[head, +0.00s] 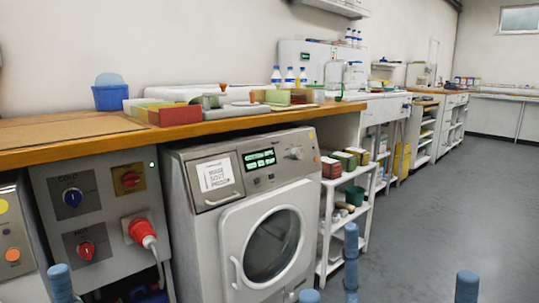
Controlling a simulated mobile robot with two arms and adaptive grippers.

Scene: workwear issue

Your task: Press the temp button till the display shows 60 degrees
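The white front-loading washing machine (195,240) stands under the wooden counter, left of centre. Its panel has a lit green display (259,159); the digits are too small to read. Small buttons (262,178) sit below the display, with a round knob (296,153) to the right. I cannot tell which button is temp. The round door (274,245) is shut. My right gripper (401,268) is low in front, right of the washer, its blue-tipped fingers spread apart and empty.
A grey electrical box (90,222) with knobs and a red plug (142,232) stands left of the washer. The counter (70,135) above holds a blue bucket (110,96) and coloured boxes. A white shelf cart (358,215) stands to the right. The grey floor (450,200) is clear.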

